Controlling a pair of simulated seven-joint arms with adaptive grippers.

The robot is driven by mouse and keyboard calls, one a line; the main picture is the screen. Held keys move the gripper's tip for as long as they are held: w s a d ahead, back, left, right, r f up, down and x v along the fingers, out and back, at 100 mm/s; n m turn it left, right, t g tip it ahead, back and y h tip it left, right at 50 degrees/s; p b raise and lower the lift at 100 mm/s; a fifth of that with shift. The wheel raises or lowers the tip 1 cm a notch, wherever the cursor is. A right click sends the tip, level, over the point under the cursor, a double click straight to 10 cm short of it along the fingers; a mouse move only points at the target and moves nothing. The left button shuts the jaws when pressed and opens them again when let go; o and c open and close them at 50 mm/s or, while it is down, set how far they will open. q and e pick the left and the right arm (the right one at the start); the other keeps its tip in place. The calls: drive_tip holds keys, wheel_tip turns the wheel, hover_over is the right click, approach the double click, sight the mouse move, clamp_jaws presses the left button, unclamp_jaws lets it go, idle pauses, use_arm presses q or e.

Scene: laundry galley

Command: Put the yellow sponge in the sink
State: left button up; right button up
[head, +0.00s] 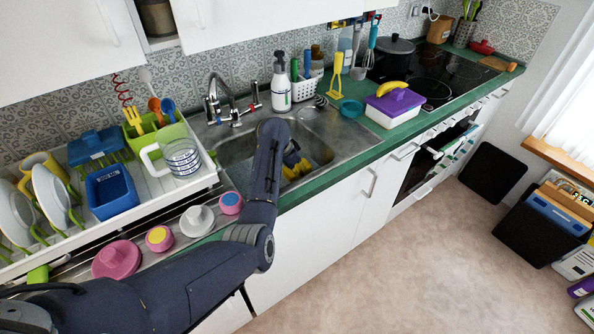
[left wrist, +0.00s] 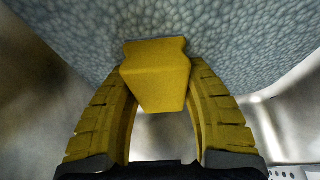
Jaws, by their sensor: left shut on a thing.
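The yellow sponge (left wrist: 157,82) is a small block between the yellow fingers of my left gripper (left wrist: 158,70) in the left wrist view. The gripper is shut on it. A grey pebble-textured surface lies just beyond the sponge; I cannot tell whether the sponge touches it. In the head view my left arm reaches over the counter edge, and the left gripper (head: 296,164) points down inside the basin of the metal sink (head: 232,150). There the sponge cannot be told apart from the yellow fingers. My right gripper is not in view.
A faucet (head: 231,106) stands behind the basin. A soap bottle (head: 281,88) and a purple-lidded box (head: 394,106) stand on the right.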

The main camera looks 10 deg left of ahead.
use_arm(q)
drive_tip(key=shift+f, duration=0.15)
drive_tip(key=o, duration=1.3)
drive_tip(key=shift+r, duration=0.45)
drive_tip(key=v, duration=1.1)
drive_tip(key=shift+s+a+r, duration=0.1)
drive_tip(key=shift+s+r, duration=0.05)
drive_tip(key=shift+r, duration=0.05)
drive_tip(key=shift+r, duration=0.1)
